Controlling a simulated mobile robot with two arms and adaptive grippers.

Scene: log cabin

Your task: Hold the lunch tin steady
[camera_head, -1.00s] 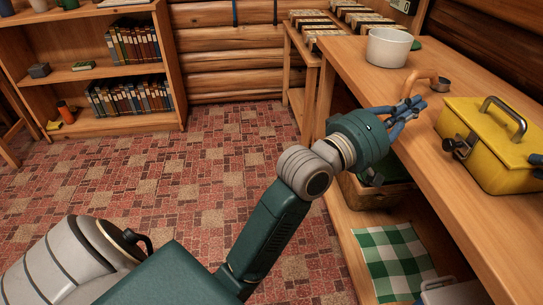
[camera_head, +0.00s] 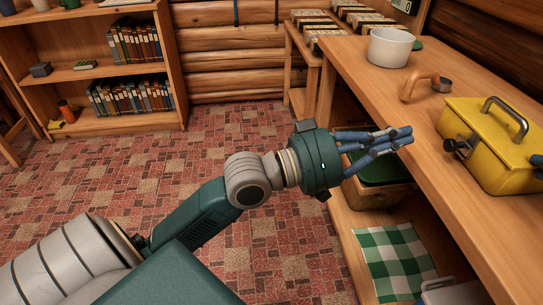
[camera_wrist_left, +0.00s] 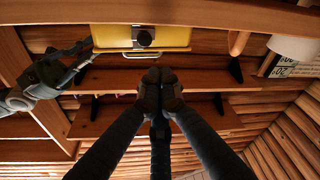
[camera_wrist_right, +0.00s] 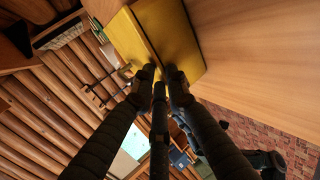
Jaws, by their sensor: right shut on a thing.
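The yellow lunch tin (camera_head: 490,150) stands upright on the wooden workbench, its grey handle raised on the lid and a dark latch (camera_head: 457,147) on its near left side. The tin also shows at the top of the left wrist view (camera_wrist_left: 185,37). My left gripper (camera_head: 408,136) is left of the tin, at the bench's edge and apart from the tin. Its fingertips are together and empty in the left wrist view (camera_wrist_left: 160,76). My right gripper (camera_wrist_right: 162,74) is shut on the tin's yellow edge; the head view barely shows it.
A white pot (camera_head: 390,48) and a wooden-handled tool (camera_head: 420,87) are on the bench (camera_head: 440,180) beyond the tin. A basket (camera_head: 375,192) and a green checked cloth (camera_head: 393,262) lie on the shelf below. The floor to the left is open, with a bookcase (camera_head: 105,75) behind.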

